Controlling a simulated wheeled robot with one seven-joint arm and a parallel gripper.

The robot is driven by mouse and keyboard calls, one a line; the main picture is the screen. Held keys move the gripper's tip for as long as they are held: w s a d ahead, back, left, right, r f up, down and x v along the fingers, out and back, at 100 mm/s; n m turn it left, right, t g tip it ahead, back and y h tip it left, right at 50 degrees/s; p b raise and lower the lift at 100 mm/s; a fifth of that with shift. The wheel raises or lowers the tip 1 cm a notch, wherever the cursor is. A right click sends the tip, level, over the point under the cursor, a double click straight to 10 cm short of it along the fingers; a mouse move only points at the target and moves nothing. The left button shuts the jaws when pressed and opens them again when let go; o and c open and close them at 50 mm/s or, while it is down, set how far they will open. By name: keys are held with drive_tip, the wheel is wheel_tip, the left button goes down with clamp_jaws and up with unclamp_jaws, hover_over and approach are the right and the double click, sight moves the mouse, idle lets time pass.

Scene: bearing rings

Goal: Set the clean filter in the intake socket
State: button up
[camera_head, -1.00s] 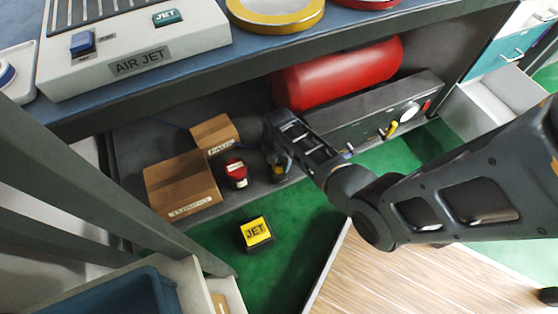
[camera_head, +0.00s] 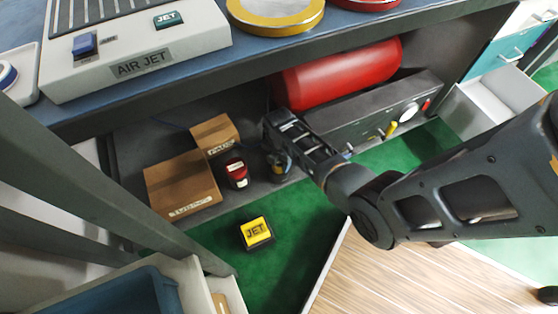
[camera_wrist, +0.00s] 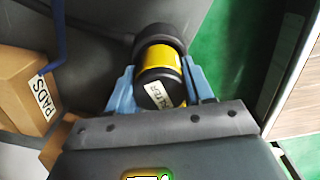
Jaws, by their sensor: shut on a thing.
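My gripper (camera_wrist: 162,85) has its blue fingers shut on both sides of a yellow and black cylinder, the filter (camera_wrist: 160,60), with a white label on its near black end. A wide black collar (camera_wrist: 162,38) is at its far end; I cannot tell whether this is the intake socket or part of the filter. In the head view my gripper (camera_head: 280,165) is low at the shelf's front edge, and only a small part of the filter (camera_head: 283,168) shows. A red and black cylinder (camera_head: 236,172) stands on the shelf to the left.
Two cardboard boxes (camera_head: 183,184) (camera_head: 215,133) are left of the gripper. A red tank (camera_head: 340,72) and a dark grey unit (camera_head: 375,112) are behind and right. The worktop (camera_head: 200,75) overhangs the shelf.

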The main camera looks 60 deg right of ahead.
drive_tip(key=shift+f+b, duration=0.45)
drive_tip(key=shift+f, duration=0.1)
drive_tip(key=o, duration=0.8)
wheel_tip(320, 180, up, 11)
drive_tip(key=p, duration=1.1)
idle(0.6)
